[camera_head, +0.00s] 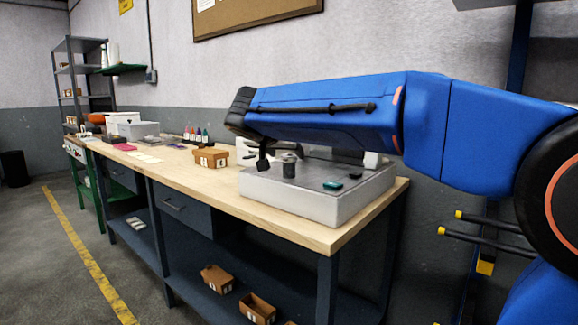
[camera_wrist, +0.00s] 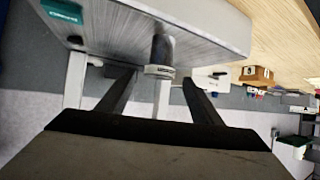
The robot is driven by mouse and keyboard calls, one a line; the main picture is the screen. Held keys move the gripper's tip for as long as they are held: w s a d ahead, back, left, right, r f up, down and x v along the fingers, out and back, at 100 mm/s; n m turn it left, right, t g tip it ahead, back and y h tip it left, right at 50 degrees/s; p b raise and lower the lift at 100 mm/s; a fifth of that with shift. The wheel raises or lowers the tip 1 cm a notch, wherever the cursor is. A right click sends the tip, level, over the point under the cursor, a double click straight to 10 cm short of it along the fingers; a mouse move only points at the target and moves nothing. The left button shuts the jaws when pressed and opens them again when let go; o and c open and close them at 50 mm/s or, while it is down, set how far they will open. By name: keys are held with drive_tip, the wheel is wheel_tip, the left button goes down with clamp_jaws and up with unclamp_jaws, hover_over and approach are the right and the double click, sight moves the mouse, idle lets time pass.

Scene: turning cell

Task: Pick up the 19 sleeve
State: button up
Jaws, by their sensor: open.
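In the wrist view the sleeve (camera_wrist: 161,48) shows with a pale marked band at one end. My gripper (camera_wrist: 158,78) is open and empty, and in that view the sleeve appears between its two fingertips. In the head view a dark finger (camera_head: 263,161) hangs just left of the sleeve. How deep the sleeve lies between the fingers I cannot tell.
A dark green item (camera_head: 332,185) and a small dark piece (camera_head: 355,175) lie on the block right of the sleeve. A brown labelled box (camera_head: 210,158) stands left of the block on the bench (camera_head: 185,168). Several small bottles stand farther back.

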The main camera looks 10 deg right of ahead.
sight(292, 159)
drive_tip(key=shift+x, duration=3.95)
drive_tip(key=shift+d+r, duration=0.1)
drive_tip(key=c, duration=1.5)
